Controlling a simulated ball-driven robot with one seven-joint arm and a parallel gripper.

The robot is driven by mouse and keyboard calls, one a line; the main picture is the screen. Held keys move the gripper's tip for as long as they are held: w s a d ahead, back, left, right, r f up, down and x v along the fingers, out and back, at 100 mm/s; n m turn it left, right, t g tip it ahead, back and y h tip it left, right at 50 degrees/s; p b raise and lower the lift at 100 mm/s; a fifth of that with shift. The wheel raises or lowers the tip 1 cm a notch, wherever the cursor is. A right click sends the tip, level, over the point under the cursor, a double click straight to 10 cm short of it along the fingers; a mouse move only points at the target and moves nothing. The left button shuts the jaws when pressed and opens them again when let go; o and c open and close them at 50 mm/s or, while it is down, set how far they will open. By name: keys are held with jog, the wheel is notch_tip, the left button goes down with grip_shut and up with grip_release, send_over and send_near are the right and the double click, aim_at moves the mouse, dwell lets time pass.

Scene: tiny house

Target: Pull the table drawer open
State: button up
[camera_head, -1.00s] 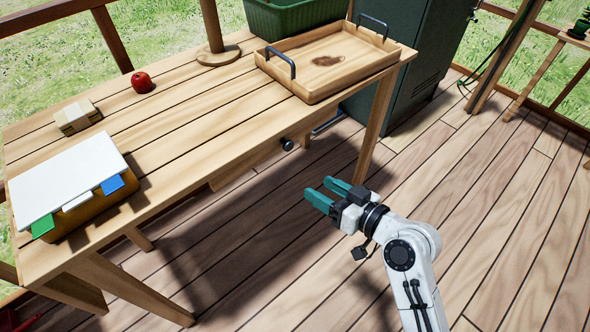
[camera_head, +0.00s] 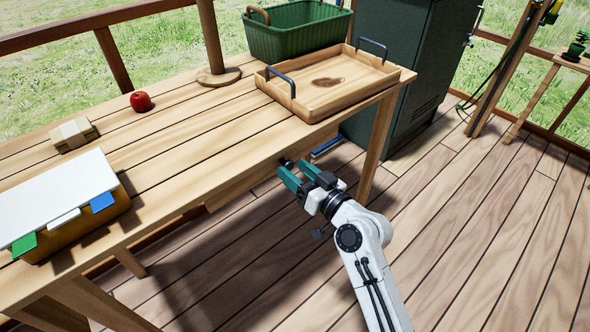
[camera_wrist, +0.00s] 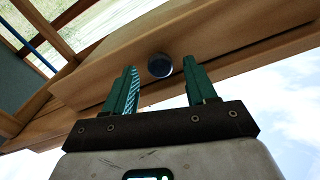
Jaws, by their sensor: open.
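The wooden table (camera_head: 190,150) stands on the deck, with its drawer front (camera_head: 232,186) under the near edge of the top. In the wrist view the drawer front (camera_wrist: 110,68) carries a round dark knob (camera_wrist: 160,65). The knob shows in the head view as a small dark spot (camera_head: 285,162). My gripper (camera_head: 295,174) is open and empty of any hold. Its two teal fingers point at the drawer, and in the wrist view the knob sits between the fingertips (camera_wrist: 160,76), near their ends. I cannot tell whether either finger touches it.
On the table are a wooden tray (camera_head: 300,98) with dark handles, a green bin (camera_head: 300,45), a red apple (camera_head: 140,101), a small box (camera_head: 73,134) and a white-lidded box (camera_head: 60,195). A table leg (camera_head: 377,145) stands right of my gripper.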

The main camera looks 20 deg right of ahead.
jog(key=shift+w+a, duration=0.2)
jog(key=shift+w, duration=0.25)
grip_shut()
dwell(0.3)
